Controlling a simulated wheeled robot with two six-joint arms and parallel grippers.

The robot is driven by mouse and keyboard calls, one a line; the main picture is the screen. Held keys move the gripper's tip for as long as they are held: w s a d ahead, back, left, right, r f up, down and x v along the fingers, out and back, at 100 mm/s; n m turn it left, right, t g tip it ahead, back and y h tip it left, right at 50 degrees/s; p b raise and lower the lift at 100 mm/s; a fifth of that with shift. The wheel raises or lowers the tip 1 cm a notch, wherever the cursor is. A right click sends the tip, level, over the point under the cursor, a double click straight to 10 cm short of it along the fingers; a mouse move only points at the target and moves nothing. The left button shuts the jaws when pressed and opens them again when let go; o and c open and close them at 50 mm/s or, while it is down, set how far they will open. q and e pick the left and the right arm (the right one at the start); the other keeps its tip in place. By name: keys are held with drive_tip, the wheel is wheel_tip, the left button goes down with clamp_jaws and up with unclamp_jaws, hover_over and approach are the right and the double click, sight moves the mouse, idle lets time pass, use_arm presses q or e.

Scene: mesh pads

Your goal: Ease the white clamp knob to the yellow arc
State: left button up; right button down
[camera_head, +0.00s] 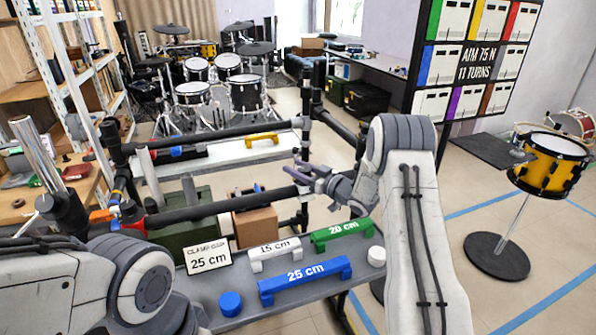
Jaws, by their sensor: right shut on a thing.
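My right gripper (307,180) has purple fingers and reaches from the right to the rack's upright, by the end of the lower black bar (232,205). It is shut on a small part there, apparently the white clamp knob. The fingers hide that part, and its colour and the angle it stands at cannot be made out. I cannot pick out a yellow arc on the clamp. My left arm shows at the lower left, but its gripper is not in view.
A grey shelf (330,283) in front holds blue, white and green gauge blocks, a blue cylinder (230,303), a white cylinder (376,256) and a sign (208,257) reading "CLAMP GAP 25 cm". A board (478,62) reads "AIM 75 N 11 TURNS". Drums stand behind and at right.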

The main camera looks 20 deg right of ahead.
drive_tip(key=n+g+y, duration=0.4)
drive_tip(key=y, duration=0.1)
drive_tip(key=shift+s+a+n+g, duration=0.35)
drive_tip(key=shift+a+n+g, duration=0.05)
drive_tip(key=shift+r+y, duration=0.1)
drive_tip(key=shift+y, duration=0.3)
drive_tip(key=shift+c, duration=1.5)
unclamp_jaws()
drive_tip(key=shift+a, duration=0.1)
drive_tip(key=shift+s, duration=0.1)
drive_tip(key=b+v, duration=0.1)
drive_tip(key=v, duration=0.9)
drive_tip(key=shift+d, duration=0.25)
